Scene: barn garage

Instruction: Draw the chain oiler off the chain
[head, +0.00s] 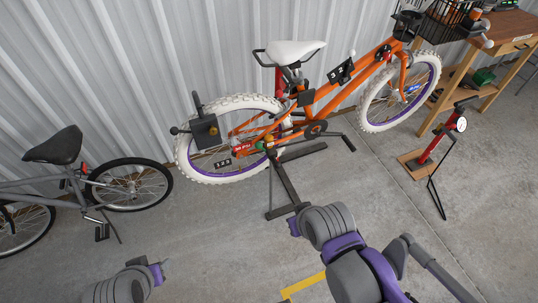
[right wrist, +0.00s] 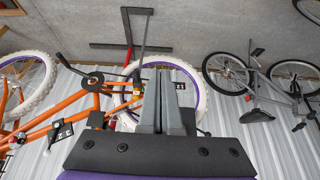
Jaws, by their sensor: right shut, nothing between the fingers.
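The orange bicycle (head: 322,112) has white tyres and purple rims, and its rear wheel (head: 222,106) is on the left in the head view. I cannot tell which is the chain oiler. In the right wrist view the bicycle (right wrist: 75,108) appears upside down. My right gripper (right wrist: 165,75) is shut and empty, its grey fingers overlapping the rear wheel in that view and hiding part of it. My left arm shows at the lower left of the head view, but its fingers do not.
A dark stand base (head: 283,185) lies below the bicycle. A grey bicycle (head: 70,183) stands at left. A red floor pump (head: 432,146) and a wooden workbench (head: 500,42) are at right. The concrete floor between the bicycles and my arms is mostly clear.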

